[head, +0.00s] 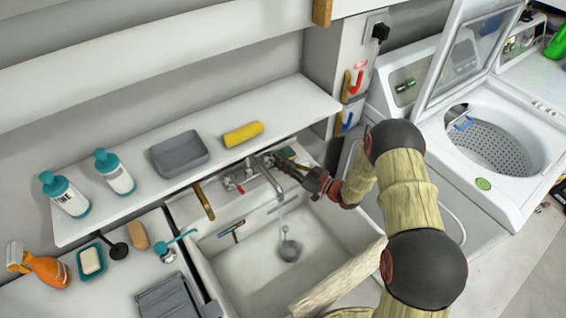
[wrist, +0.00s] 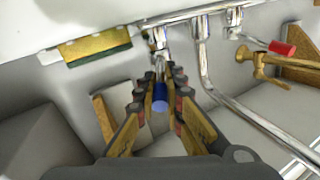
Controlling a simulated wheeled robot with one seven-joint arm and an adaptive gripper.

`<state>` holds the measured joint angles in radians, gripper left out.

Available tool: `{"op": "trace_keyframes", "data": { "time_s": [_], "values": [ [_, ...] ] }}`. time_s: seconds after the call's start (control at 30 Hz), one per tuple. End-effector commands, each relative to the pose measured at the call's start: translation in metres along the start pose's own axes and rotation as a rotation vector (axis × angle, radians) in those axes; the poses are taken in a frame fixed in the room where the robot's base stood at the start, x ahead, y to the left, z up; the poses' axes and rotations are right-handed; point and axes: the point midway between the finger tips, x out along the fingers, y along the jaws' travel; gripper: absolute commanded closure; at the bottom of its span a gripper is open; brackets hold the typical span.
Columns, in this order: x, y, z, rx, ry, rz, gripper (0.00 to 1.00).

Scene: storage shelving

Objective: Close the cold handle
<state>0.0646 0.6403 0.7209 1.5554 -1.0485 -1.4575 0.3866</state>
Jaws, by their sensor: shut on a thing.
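The cold handle (wrist: 160,103), with a blue grip on a metal stem, lies between the fingertips of my gripper (wrist: 161,84) in the wrist view. My gripper is shut on it. In the head view my gripper (head: 292,165) reaches the tap at the back of the sink, and its fingers hide the cold handle there. The curved metal spout (head: 270,176) hangs over the basin; it also shows right of my fingers in the wrist view (wrist: 202,60). A thin pale streak below it looks like running water. The red-gripped hot handle (wrist: 281,48) is farther right, apart from my fingers.
The white sink (head: 345,222) lies below my arm, with a grey round piece (head: 290,250) inside. A shelf (head: 290,107) above holds a yellow sponge (head: 243,133), grey tray (head: 180,154) and bottles. A washing machine (head: 480,175) with raised lid stands right.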

Motion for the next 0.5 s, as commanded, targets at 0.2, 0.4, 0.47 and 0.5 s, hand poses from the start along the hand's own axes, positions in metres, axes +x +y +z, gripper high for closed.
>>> {"op": "trace_keyframes", "data": {
  "time_s": [0.2,0.4,0.47,0.5],
  "values": [
    [0.002,-0.012,0.001,0.003,0.020,0.103,1.00],
    [0.004,-0.021,0.003,0.001,0.046,0.230,1.00],
    [0.004,-0.024,0.004,0.001,0.053,0.267,1.00],
    [0.005,-0.025,0.004,0.000,0.057,0.290,1.00]
  ]
}}
